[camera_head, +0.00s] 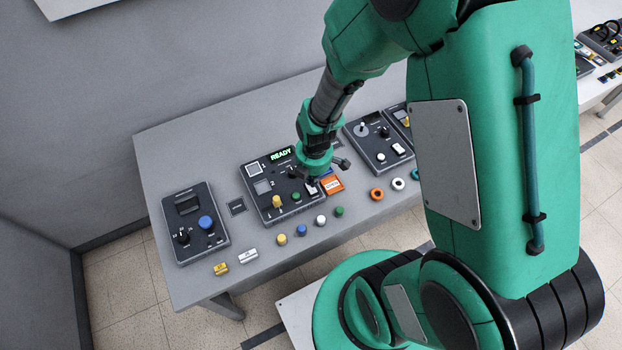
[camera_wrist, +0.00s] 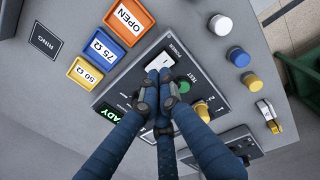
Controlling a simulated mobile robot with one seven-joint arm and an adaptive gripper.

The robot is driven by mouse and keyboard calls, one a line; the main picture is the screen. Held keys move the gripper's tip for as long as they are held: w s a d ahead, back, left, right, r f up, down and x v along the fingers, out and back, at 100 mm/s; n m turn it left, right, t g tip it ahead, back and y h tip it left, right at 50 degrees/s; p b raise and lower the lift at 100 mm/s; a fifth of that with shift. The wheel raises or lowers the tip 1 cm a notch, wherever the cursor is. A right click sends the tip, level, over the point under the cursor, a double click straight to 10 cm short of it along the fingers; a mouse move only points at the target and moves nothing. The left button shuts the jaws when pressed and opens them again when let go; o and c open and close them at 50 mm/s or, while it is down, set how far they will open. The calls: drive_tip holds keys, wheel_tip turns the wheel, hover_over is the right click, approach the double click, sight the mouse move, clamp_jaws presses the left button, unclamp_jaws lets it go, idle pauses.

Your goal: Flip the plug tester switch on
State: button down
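The plug tester (camera_head: 262,205) is a dark panel on the grey table, with a lit green READY display (camera_head: 281,155). In the wrist view its white rocker switch (camera_wrist: 158,62), labelled POWER, sits near the panel's upper edge. The green TEST button (camera_wrist: 184,87) and a yellow knob (camera_wrist: 202,108) are beside it. My gripper (camera_wrist: 158,78) has its dark blue fingers drawn together, with the tips over or against the switch's lower part; contact is unclear. They hold nothing visible. In the head view my gripper (camera_head: 312,180) is over the tester's right side, and the switch is mostly hidden.
Orange OPEN (camera_wrist: 130,20), blue 75 Ω (camera_wrist: 101,47) and yellow 50 Ω (camera_wrist: 85,75) trays lie beside the tester. Several coloured plugs, including a blue one (camera_head: 301,230), line the front. Other panels stand left (camera_head: 195,222) and right (camera_head: 378,140).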

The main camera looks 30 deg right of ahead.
wheel_tip(320, 180, up, 11)
drive_tip(key=s+p, duration=0.1)
drive_tip(key=shift+p, duration=0.35)
drive_tip(key=shift+f, duration=0.1)
idle(0.4)
wheel_tip(320, 180, up, 17)
drive_tip(key=m+t+b, duration=0.2)
drive_tip(key=m, duration=0.7)
hover_over(313, 191)
drive_tip(key=s+a, duration=0.2)
drive_tip(key=s+a+r+m+t, duration=0.2)
drive_tip(key=s+r+m, duration=0.7)
drive_tip(key=r, duration=0.3)
drive_tip(key=shift+s+t+b, duration=0.25)
drive_tip(key=shift+t+b, duration=0.05)
drive_tip(key=shift+b, duration=0.05)
